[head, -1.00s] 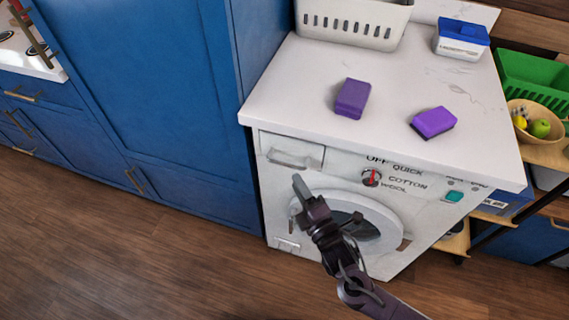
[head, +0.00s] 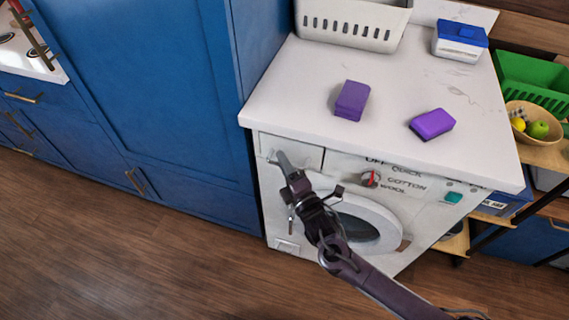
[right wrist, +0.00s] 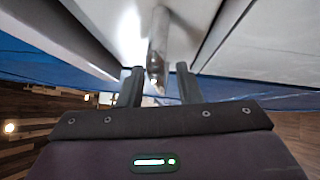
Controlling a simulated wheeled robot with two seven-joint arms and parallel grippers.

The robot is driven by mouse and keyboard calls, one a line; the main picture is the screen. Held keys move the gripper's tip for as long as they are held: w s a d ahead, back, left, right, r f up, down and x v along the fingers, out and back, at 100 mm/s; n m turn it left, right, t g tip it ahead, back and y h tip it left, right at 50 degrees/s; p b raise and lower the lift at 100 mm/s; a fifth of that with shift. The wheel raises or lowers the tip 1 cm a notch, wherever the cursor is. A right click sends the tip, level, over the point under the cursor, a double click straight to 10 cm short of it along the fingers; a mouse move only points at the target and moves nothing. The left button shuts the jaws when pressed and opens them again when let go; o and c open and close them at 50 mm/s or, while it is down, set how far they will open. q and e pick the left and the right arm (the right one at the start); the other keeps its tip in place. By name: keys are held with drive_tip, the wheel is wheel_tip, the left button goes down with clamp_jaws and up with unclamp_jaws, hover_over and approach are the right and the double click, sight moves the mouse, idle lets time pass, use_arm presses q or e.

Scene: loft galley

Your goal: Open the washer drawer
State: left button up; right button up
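The washer (head: 405,235) is white and stands below a white countertop. Its drawer (head: 311,157) is at the upper left of its front and looks shut. My right gripper (head: 283,162) is in front of the drawer and covers most of its handle in the head view. In the right wrist view the metal drawer handle (right wrist: 158,45) runs between the two fingers of my right gripper (right wrist: 158,83), with a gap on each side. The fingers are open. My left gripper is not in view.
Two purple sponges (head: 351,100) (head: 432,124), a white basket (head: 352,25) and a blue-lidded box (head: 460,40) are on the countertop (head: 290,85). A tall blue cabinet (head: 150,90) stands left of the washer. The wooden floor (head: 120,245) in front is clear.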

clamp_jaws()
drive_tip(key=s+a+p, duration=0.2)
drive_tip(key=s, duration=0.5)
drive_tip(key=s+a+p, duration=0.2)
drive_tip(key=s, duration=0.5)
drive_tip(key=shift+a, duration=0.25)
drive_tip(key=shift+f, duration=0.1)
drive_tip(key=shift+o, duration=0.3)
unclamp_jaws()
drive_tip(key=shift+w, duration=0.1)
drive_tip(key=r+v, duration=0.1)
drive_tip(key=v, duration=0.6)
drive_tip(key=shift+s+d+f+b, duration=0.15)
drive_tip(key=shift+s+f+b, duration=0.25)
drive_tip(key=shift+f, duration=0.05)
